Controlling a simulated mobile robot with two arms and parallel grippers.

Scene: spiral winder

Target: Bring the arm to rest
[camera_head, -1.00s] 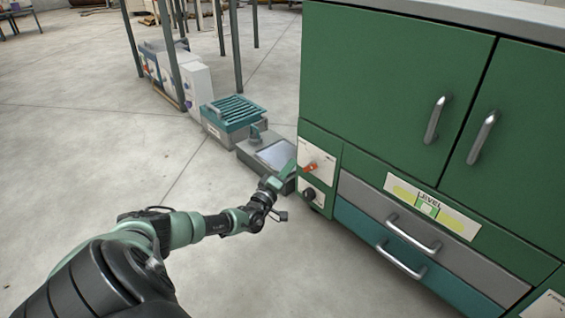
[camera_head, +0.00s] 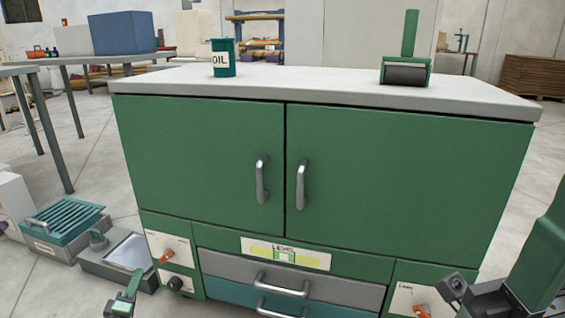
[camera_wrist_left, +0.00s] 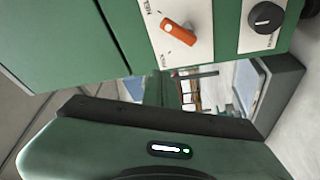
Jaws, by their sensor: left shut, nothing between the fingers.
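My left gripper (camera_head: 136,276) is low at the left in the head view, in front of the cabinet's lower left corner. It is shut and empty. In the left wrist view its green body (camera_wrist_left: 150,150) fills the bottom, and the cabinet's left panel (camera_wrist_left: 222,25) with an orange switch (camera_wrist_left: 179,32) and black knob (camera_wrist_left: 265,17) is close beyond it. The same panel (camera_head: 160,246) shows in the head view. Part of my right arm (camera_head: 540,262) shows at the lower right edge; its fingertips cannot be made out.
The green cabinet (camera_head: 400,165) fills the middle, with two shut doors and shut drawers (camera_head: 330,291). A grey box (camera_head: 128,250) and a teal slatted box (camera_head: 62,222) lie on the floor at left.

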